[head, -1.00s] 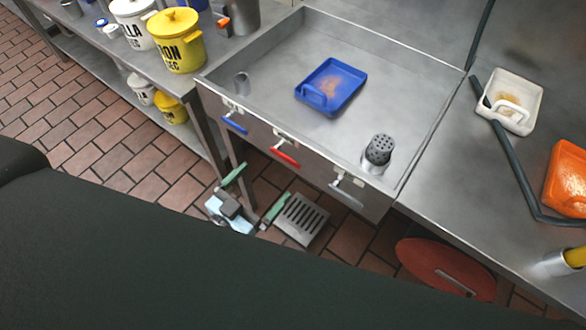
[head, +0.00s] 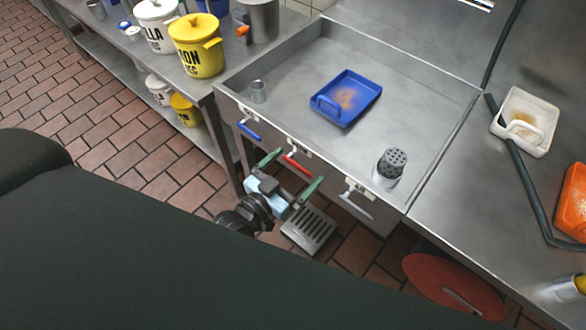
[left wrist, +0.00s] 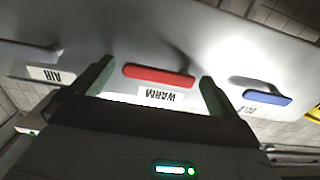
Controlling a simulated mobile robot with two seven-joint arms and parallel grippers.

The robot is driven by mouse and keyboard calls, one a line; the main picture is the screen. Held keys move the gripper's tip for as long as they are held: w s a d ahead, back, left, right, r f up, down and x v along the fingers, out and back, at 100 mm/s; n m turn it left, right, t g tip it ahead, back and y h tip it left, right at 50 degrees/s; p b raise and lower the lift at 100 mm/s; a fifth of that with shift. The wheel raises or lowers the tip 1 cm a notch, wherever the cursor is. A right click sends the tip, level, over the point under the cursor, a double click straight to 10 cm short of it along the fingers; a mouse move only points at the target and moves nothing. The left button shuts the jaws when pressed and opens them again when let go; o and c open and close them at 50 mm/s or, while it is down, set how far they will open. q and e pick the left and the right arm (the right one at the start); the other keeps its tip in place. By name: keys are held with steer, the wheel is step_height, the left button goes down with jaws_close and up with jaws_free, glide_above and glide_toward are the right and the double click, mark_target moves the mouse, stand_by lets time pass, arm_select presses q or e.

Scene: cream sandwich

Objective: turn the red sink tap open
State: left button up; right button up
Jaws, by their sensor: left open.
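The red tap handle (head: 298,164) is on the front panel of the metal sink (head: 330,160), between a blue handle (head: 250,132) and a grey handle (head: 356,206). My left gripper (head: 292,171) is open in front of the panel at the red handle. In the left wrist view the red handle (left wrist: 158,75) lies between the two green fingers, with a gap on each side and a "WARM" label beside it. The blue handle (left wrist: 267,97) is to the right there, outside the fingers. The right gripper is not in view.
A blue tray (head: 346,98) and a perforated cylinder (head: 391,165) are in the sink basin. Yellow (head: 196,46) and white pots stand on the counter at left. A floor drain grate (head: 309,230) and a red disc (head: 452,284) lie below.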

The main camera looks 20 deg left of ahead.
arm_select(q)
steer(key=c, duration=1.4)
